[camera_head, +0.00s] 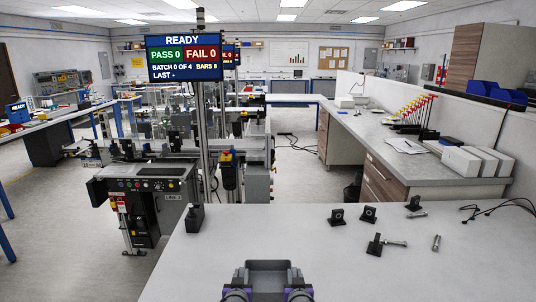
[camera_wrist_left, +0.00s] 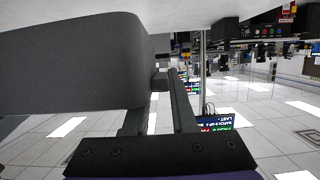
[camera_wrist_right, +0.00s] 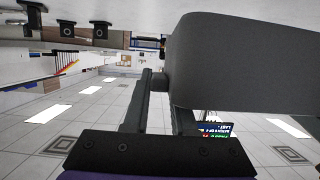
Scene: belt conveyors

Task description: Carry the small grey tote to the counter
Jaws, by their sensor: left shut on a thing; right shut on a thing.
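The small grey tote (camera_head: 268,266) is at the bottom middle of the head view, over the near edge of the pale table. It looks upright, and the part of its inside that shows looks empty. My left gripper (camera_head: 238,292) is shut on its left side and my right gripper (camera_head: 298,292) on its right side. In the left wrist view the tote wall (camera_wrist_left: 80,62) is between the fingers; the right wrist view shows the other wall (camera_wrist_right: 240,65). I cannot tell whether its bottom touches the table. A grey counter (camera_head: 375,130) with wooden drawers stands behind, at the right.
The pale table (camera_head: 260,225) has black brackets (camera_head: 369,214) and bolts (camera_head: 436,242) at its right, and a cable (camera_head: 490,210). A display post (camera_head: 200,130) rises at its left corner. White boxes (camera_head: 460,161) stand on the counter. Floor shows between the conveyor machine (camera_head: 150,185) and the counter.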

